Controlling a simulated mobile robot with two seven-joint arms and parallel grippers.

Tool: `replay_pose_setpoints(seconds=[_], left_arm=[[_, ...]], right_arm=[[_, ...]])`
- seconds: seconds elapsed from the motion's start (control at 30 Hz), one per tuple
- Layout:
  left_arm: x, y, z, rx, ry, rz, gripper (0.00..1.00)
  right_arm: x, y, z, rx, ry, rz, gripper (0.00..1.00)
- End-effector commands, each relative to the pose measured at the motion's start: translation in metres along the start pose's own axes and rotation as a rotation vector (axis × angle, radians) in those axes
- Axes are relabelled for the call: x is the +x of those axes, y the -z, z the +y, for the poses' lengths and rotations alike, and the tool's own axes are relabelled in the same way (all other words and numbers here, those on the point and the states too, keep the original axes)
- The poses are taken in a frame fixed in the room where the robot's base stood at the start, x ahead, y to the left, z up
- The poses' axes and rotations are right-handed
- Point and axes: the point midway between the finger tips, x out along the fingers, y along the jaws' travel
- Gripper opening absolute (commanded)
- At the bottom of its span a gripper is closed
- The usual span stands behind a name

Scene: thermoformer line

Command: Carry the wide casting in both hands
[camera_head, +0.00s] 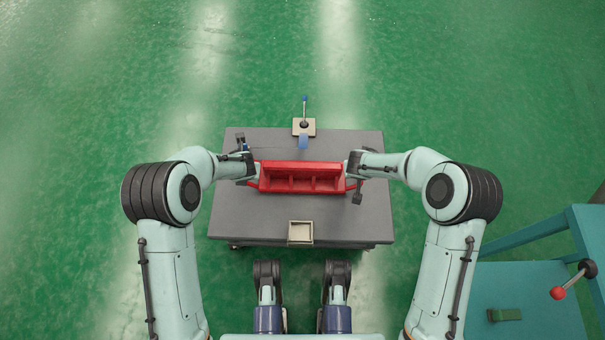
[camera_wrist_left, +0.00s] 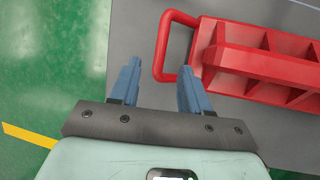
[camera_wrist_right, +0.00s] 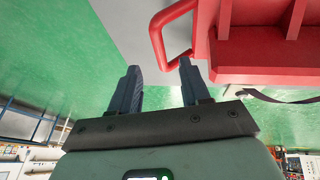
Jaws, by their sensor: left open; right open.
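The wide casting (camera_head: 302,173) is a red, open-topped box with inner ribs and a loop handle at each end. It lies across the grey table. My left gripper (camera_head: 246,162) is open at its left end. In the left wrist view, the fingers (camera_wrist_left: 157,75) point at the left handle (camera_wrist_left: 162,48), whose near corner shows between the fingertips. My right gripper (camera_head: 357,178) is open at the right end. In the right wrist view, its fingers (camera_wrist_right: 160,70) point at the other handle (camera_wrist_right: 156,38), its near corner between the tips. Contact cannot be told.
The grey table (camera_head: 345,225) bears a blue-tipped lever on a beige base (camera_head: 304,126) behind the casting, a small blue piece (camera_head: 303,142) and a small beige tray (camera_head: 300,232) in front. A teal stand with a red-knobbed lever (camera_head: 558,292) stands at lower right. Green floor surrounds.

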Motion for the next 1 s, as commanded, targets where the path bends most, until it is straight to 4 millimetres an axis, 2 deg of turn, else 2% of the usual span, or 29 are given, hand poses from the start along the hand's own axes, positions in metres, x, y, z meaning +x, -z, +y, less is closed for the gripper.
replay_pose_setpoints(seconds=[0.03,0.2,0.4,0.6,0.9,0.93,1.0], left_arm=[[0.012,0.002,0.0,0.001,-0.002,0.004,0.47],[0.045,0.001,0.0,0.0,-0.001,0.003,0.47],[0.074,0.001,0.0,0.0,0.0,0.001,0.47],[0.087,0.001,0.0,-0.001,0.0,0.001,0.47],[0.088,0.0,0.0,-0.001,0.0,0.0,0.47],[0.088,0.0,0.0,-0.001,0.0,0.0,0.4],[0.088,0.0,0.0,-0.001,0.0,0.0,0.17]], right_arm=[[0.012,-0.002,0.0,-0.001,-0.001,-0.004,0.47],[0.045,-0.001,-0.001,0.0,0.001,-0.002,0.47],[0.074,-0.001,-0.001,0.0,0.001,-0.001,0.47],[0.086,0.0,0.0,0.0,0.001,0.0,0.47],[0.088,0.0,0.0,-0.001,0.001,0.0,0.47],[0.088,0.0,0.0,-0.001,0.001,0.0,0.4],[0.087,0.0,0.0,-0.001,0.001,0.0,0.17]])
